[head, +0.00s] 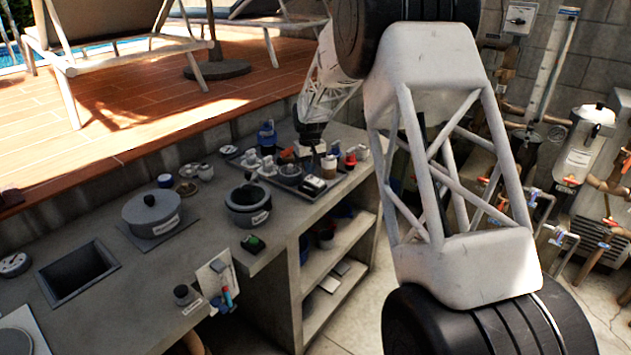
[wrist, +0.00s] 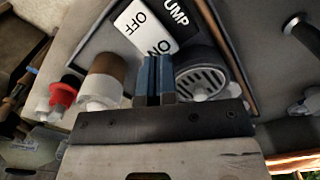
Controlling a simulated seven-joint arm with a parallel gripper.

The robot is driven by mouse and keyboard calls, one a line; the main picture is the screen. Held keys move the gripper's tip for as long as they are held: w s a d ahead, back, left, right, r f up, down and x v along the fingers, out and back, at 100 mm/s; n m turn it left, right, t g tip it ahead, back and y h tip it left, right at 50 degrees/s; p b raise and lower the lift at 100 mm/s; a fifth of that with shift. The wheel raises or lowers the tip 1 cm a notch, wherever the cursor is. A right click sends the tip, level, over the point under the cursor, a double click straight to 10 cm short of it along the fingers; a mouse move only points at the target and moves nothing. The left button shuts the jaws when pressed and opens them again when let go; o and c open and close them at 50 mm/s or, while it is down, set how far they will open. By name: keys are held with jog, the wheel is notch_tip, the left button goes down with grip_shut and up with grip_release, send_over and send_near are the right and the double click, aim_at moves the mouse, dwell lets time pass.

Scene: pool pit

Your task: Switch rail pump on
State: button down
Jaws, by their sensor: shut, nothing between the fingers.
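The rail pump switch (wrist: 143,28) is a white rocker marked OFF and ON on a black plate (wrist: 183,18) whose visible letters read "UMP". In the wrist view it lies at the top middle, with ON nearest my gripper (wrist: 156,66). My gripper's blue fingers are together and empty, at the ON end and overlapping its edge in the picture. I cannot tell if they touch it or which side of the rocker is pressed. In the head view, a small black-and-white block (head: 313,186) on the tray may be this switch; the fingers are not clear there.
Close beside the fingers are a round grey grille (wrist: 203,80) on the right and a brown-and-white cylinder (wrist: 103,82) on the left. A red-and-white fitting (wrist: 64,92) stands farther left.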

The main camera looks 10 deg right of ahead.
aim_at(310, 177)
jog(key=shift+f, duration=1.3)
dwell(1.1)
jog(key=shift+r, duration=3.55)
jog(key=shift+r, duration=0.1)
